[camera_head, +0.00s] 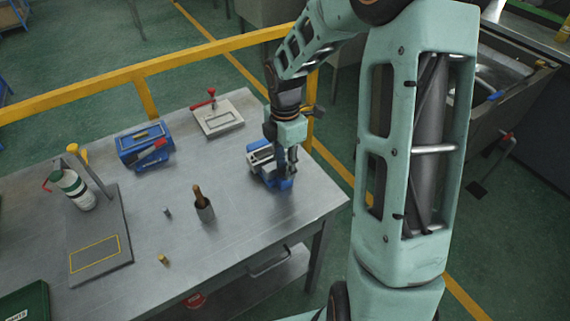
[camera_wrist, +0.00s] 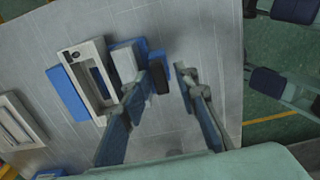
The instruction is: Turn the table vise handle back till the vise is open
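The table vise (camera_head: 262,158), blue with a light grey metal top, sits near the right end of the metal table. In the wrist view the vise (camera_wrist: 88,75) shows as a grey frame with a slot and blue sides, left of my fingers. My gripper (camera_head: 286,170) points down at the vise's right side. I cannot make out the handle clearly.

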